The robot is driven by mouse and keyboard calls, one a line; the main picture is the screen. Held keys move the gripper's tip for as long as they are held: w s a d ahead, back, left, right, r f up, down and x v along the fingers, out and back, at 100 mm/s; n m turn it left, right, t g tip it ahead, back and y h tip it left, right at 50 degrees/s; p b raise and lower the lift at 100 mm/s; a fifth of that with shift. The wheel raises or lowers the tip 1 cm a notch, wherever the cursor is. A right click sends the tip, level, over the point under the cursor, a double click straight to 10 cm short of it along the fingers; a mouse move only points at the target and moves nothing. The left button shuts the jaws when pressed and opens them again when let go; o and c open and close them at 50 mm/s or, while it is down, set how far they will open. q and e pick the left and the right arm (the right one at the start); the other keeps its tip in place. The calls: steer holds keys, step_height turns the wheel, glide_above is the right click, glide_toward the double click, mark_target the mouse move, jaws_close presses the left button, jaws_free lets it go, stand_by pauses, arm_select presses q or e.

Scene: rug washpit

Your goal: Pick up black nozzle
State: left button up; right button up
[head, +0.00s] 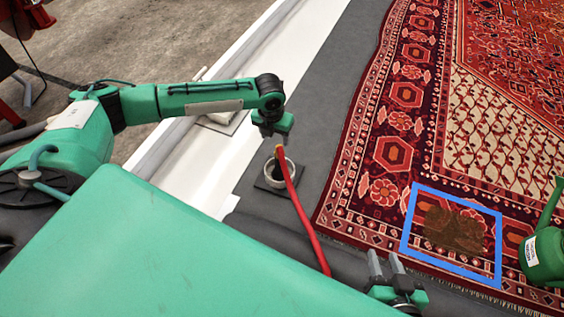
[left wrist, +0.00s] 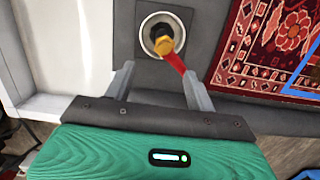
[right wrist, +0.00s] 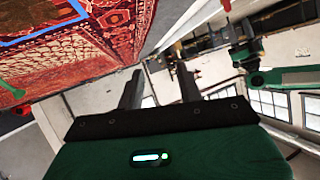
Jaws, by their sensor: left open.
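The black nozzle (left wrist: 160,31) stands in a round pale holder ring in the left wrist view, with a brass fitting and a red hose (left wrist: 175,62) at its near end. In the head view the holder ring (head: 270,176) is on the dark floor and the red hose (head: 305,222) runs down from it; the nozzle itself is hard to make out there. My left gripper (head: 272,131) is above the holder. In the left wrist view its fingers (left wrist: 158,78) are apart and empty, with the nozzle beyond them. My right gripper (head: 387,263) is open and empty, its fingers apart (right wrist: 160,90).
A patterned red rug (head: 390,95) lies at the right, with a blue square outline (head: 407,220) around a brown stain (head: 455,230). A green can (head: 545,255) stands at the right edge. A white ledge (head: 210,165) runs left of the holder.

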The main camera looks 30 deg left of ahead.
mark_target(277, 149)
arm_select(q)
steer(key=f, duration=0.4)
steer(key=f+b, duration=0.1)
steer(key=f, duration=0.1)
steer(key=shift+w, duration=0.35)
steer(key=shift+f, duration=0.45)
steer(key=f, duration=0.1)
steer(key=w+f+b, duration=0.1)
steer(key=f, duration=0.1)
steer(key=f+b, duration=0.1)
steer(key=shift+w+d+f, duration=0.15)
steer(key=shift+d+f, duration=0.05)
steer(key=shift+d, duration=0.1)
steer(key=shift+f, duration=0.2)
steer(key=c, duration=1.1)
arm_select(e)
steer(key=w+r+t, duration=0.2)
steer(key=r+t, duration=0.2)
steer(key=r, duration=0.2)
steer(key=w+d+r+t+y, duration=0.1)
steer(key=w+r+t, duration=0.1)
steer(key=r+t, duration=0.2)
steer(key=shift+w+d+r+m+t+y, duration=0.15)
steer(key=shift+w+r+m+t+y, duration=0.2)
steer(key=shift+r, duration=0.55)
steer(key=shift+s, duration=0.1)
